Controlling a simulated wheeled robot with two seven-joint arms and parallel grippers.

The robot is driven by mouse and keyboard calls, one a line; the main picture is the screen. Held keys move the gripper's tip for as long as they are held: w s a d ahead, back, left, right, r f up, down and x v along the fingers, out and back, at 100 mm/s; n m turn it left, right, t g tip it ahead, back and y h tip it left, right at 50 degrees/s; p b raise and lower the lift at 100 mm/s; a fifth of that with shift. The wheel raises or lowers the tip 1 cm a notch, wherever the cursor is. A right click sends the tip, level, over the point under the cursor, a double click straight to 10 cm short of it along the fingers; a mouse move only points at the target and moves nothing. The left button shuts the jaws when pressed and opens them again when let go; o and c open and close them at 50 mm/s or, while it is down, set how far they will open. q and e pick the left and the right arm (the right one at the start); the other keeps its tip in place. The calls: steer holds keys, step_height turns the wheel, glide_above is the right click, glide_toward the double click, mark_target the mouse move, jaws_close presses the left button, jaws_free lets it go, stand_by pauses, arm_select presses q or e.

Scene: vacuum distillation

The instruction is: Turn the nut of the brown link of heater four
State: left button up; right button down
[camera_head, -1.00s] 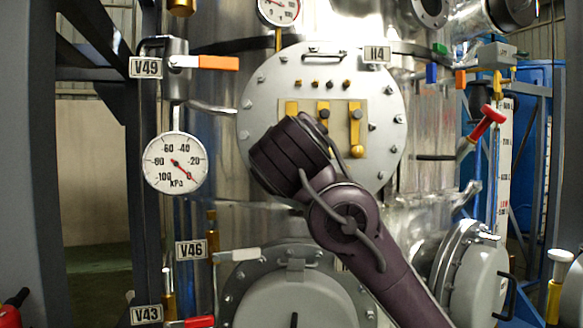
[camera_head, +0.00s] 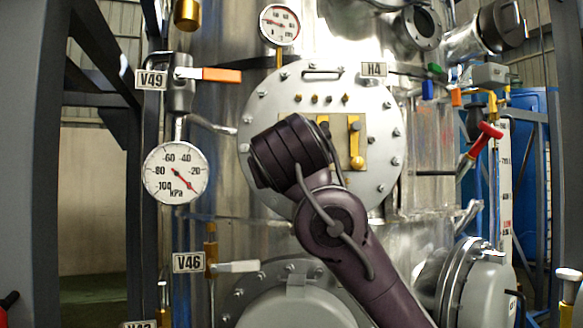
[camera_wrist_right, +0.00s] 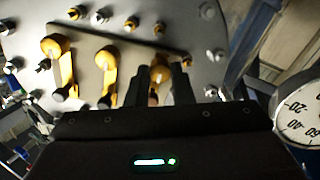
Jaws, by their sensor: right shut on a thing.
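The round grey heater cover labelled H4 (camera_head: 374,69) is in the head view. Its plate carries brass-yellow links; the right one (camera_head: 355,135) shows fully and the others are mostly behind my right arm (camera_head: 290,155). In the right wrist view, where the picture is turned over, two links stand free, one at the left (camera_wrist_right: 65,70) and one in the middle (camera_wrist_right: 106,75). My right gripper (camera_wrist_right: 163,75) is shut at the third link, on its round brownish nut (camera_wrist_right: 158,72) between the fingers. My left gripper is out of view.
A pressure gauge (camera_head: 176,173) and the orange-handled valve V49 (camera_head: 208,75) are left of the cover. Valve V46 (camera_head: 236,266) is below left. A red handle (camera_head: 488,133) stands at right. Bolts ring the cover (camera_head: 262,95).

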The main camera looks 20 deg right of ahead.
steer(key=shift+f, duration=0.2)
steer(key=c, duration=1.3)
jaws_free()
steer(key=shift+r, duration=0.1)
steer(key=shift+o, duration=0.2)
